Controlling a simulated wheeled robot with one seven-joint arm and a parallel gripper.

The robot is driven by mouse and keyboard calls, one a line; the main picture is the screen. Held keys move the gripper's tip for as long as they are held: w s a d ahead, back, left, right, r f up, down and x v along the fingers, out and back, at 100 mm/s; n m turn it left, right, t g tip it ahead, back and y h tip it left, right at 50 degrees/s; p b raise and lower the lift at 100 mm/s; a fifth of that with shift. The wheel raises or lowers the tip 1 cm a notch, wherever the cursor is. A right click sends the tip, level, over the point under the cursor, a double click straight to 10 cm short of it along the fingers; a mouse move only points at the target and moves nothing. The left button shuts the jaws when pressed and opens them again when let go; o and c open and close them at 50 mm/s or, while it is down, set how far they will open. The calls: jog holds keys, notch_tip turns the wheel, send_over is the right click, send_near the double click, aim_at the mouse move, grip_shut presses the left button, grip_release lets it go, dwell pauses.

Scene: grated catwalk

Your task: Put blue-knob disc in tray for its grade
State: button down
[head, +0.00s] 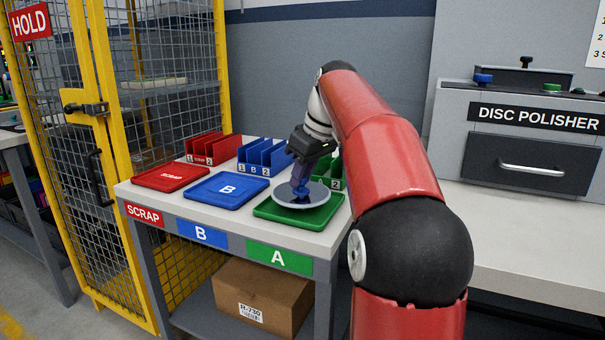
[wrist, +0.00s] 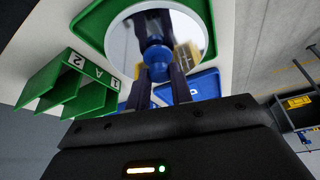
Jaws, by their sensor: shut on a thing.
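The disc (head: 301,194) is a round, mirror-like plate with a blue knob (wrist: 156,57). My gripper (head: 299,188) is shut on the blue knob and points down, holding the disc level over the green tray (head: 322,221) labelled A on the table front. In the wrist view the disc (wrist: 198,30) covers much of the green tray (wrist: 95,20); whether it touches the tray I cannot tell. The blue tray (head: 226,189), marked B, lies left of it, and the red tray (head: 170,177), over the SCRAP label, lies farthest left. All visible parts of these two trays are bare.
Red (head: 213,148), blue (head: 263,155) and green (wrist: 80,85) slotted racks stand behind the trays. A yellow-framed mesh cage (head: 180,60) is at left. The disc polisher (head: 530,130) stands on the right bench. A cardboard box (head: 262,296) sits on the lower shelf.

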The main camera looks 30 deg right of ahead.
jog(key=shift+f, duration=0.1)
jog(key=shift+f+b, duration=1)
jog(key=shift+f, duration=0.2)
jog(key=c, duration=0.7)
grip_release()
jog(key=shift+c, duration=0.2)
jog(key=shift+r, duration=0.1)
notch_tip(320, 180, up, 5)
jog(key=p, duration=0.4)
jog(key=shift+p, duration=0.35)
jog(key=shift+r, duration=1.45)
